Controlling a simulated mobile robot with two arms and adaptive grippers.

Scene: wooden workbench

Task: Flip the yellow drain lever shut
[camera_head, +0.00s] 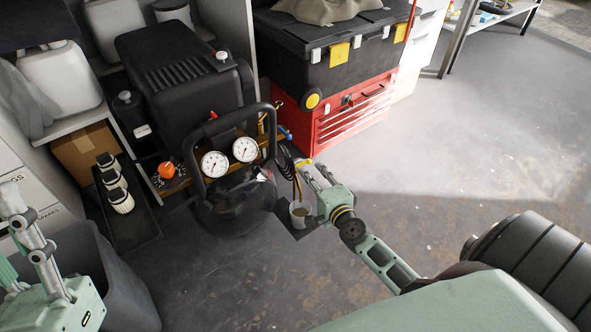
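The yellow drain lever (304,162) is a small bar on the right side of the black compressor (237,205), low beside dark hoses. It looks roughly level, but its exact angle is too small to tell. My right gripper (313,169) reaches in from the lower right. Its two fingers look apart, with the tips just right of the lever; I cannot tell whether they touch it. My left gripper (25,232) is at the left edge, partly cut off and far from the lever; its finger opening cannot be made out.
A grey cup (299,213) stands below my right gripper. A red tool chest (350,112) stands behind. A grey bin (120,285) is at lower left. The floor right is clear.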

